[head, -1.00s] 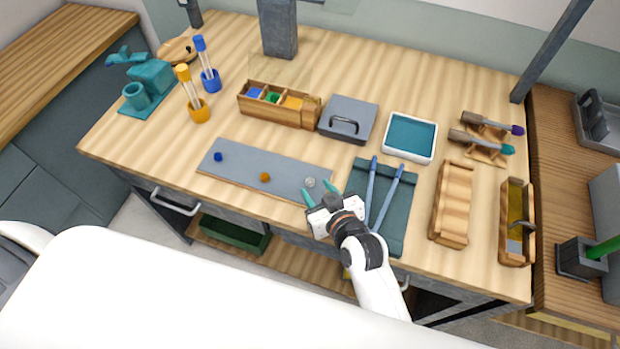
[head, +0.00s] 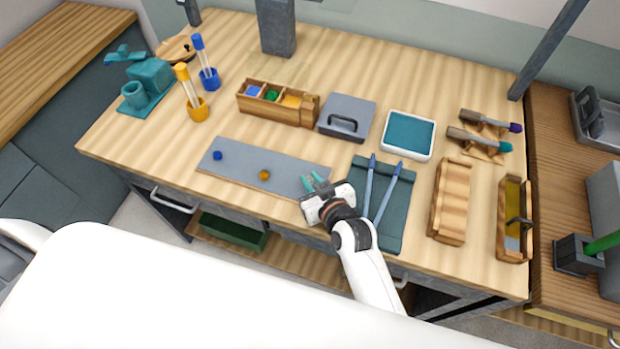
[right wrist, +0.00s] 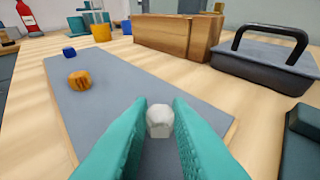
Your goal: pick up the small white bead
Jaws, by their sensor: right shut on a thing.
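The small white bead (right wrist: 159,121) shows between my right gripper's teal fingertips in the right wrist view, above the grey mat (right wrist: 130,83). In the head view my right gripper (head: 315,183) is over the right end of the grey mat (head: 235,170), and the bead is hidden there by the fingers. The right gripper is shut on the bead. I cannot tell whether the bead is clear of the mat. My left gripper is not in view.
A blue bead (head: 217,155) and an orange bead (head: 264,175) lie on the mat to the left. A teal mat with two blue rods (head: 388,195) lies just right of the gripper. A wooden divided box (head: 270,108) and a grey lidded box (head: 347,112) stand behind.

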